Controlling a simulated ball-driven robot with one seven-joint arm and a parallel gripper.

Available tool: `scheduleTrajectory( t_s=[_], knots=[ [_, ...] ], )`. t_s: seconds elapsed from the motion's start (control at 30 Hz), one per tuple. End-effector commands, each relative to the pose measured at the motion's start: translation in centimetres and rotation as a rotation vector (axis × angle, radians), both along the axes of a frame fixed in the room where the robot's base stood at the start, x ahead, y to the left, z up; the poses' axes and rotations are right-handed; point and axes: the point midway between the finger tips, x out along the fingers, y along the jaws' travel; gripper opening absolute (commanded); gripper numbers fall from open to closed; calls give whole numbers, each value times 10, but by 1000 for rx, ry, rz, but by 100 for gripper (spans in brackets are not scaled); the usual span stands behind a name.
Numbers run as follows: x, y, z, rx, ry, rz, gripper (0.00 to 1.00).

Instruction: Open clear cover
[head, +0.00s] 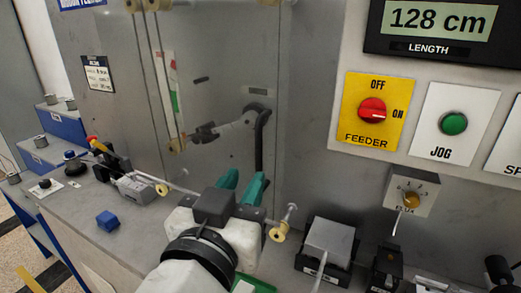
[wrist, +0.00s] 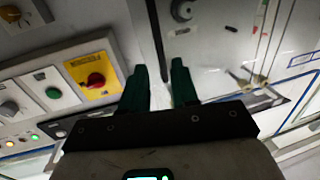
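The clear cover (head: 222,75) is a see-through upright panel at the middle of the head view, in front of a grey machine face. It appears closed. A dark vertical bar (head: 260,145), seemingly its handle, is near its right side. My gripper (head: 243,179), with green fingers, is at the bar's lower end in the head view. In the wrist view my gripper (wrist: 159,66) has its fingers apart, and the dark bar (wrist: 155,40) runs up from the gap between them. I cannot tell whether the bar is between the fingers or beyond them.
Right of the cover are a yellow feeder switch (head: 376,112), a green jog button (head: 454,123) and a length display (head: 440,22). A grey-topped box (head: 330,240) sits right of my gripper.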

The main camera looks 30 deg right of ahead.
Motion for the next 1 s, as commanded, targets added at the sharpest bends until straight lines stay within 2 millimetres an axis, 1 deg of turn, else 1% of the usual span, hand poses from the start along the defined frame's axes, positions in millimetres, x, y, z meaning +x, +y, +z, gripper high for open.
scheduleTrajectory(
  t_s=[0.03, 0.2, 0.3, 0.43, 0.6, 0.87, 0.9, 1.0],
  knots=[
    [7, -8, 2, -1, 2, -5, 29],
    [30, -29, 2, -1, 2, -4, 29],
    [42, -40, 1, 0, 1, -3, 29],
    [54, -51, 1, -1, 1, -3, 29],
    [61, -57, 0, 0, 0, -1, 29],
    [62, -58, 0, 0, 0, 0, 29],
    [62, -58, 0, 0, 0, 0, 28],
    [62, -58, 0, 0, 0, 0, 19]
  ],
)
